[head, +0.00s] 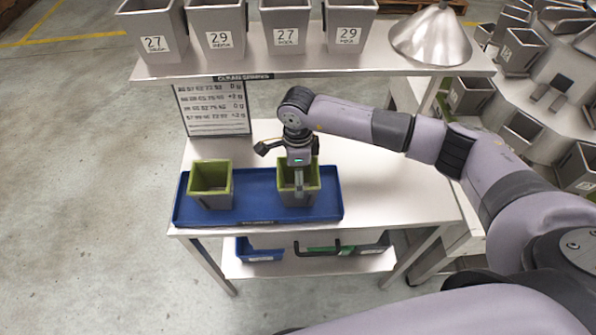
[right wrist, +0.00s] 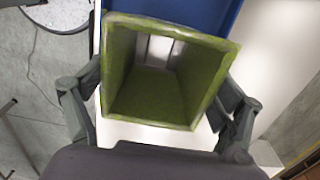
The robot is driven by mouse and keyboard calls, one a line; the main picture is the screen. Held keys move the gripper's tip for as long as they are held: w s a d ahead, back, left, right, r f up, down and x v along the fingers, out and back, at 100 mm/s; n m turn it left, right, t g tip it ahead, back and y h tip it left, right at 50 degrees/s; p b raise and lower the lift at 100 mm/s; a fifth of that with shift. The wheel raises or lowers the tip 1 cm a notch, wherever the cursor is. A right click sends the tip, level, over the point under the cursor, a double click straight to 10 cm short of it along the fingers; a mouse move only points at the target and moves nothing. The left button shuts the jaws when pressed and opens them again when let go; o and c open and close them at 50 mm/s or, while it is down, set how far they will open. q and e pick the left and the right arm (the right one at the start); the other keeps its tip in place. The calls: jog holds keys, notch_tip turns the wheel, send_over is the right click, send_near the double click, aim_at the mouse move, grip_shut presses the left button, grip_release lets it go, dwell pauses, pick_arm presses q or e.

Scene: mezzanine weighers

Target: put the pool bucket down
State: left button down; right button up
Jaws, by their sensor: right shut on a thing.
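A grey bucket with a green rim and green inside (head: 312,178) is at the right end of the blue tray (head: 258,212). My right gripper (head: 298,180) is shut on this bucket from above. In the right wrist view its fingers lie on both sides of the bucket (right wrist: 150,85), whose open mouth faces the camera; it looks empty. I cannot tell whether the bucket's base touches the tray. A second green-rimmed grey bucket (head: 212,188) stands at the tray's left end, apart from the first. My left gripper is not in view.
The upper shelf (head: 390,62) holds several numbered grey buckets and a metal cone (head: 430,38). A chart (head: 212,108) stands at the back left of the table. The table (head: 395,190) is clear right of the tray. Weigher buckets (head: 522,52) crowd the far right.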

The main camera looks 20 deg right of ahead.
jog(key=o, duration=1.4)
notch_tip(320, 180, up, 12)
jog(key=b, duration=0.4)
jog(key=shift+r, duration=0.1)
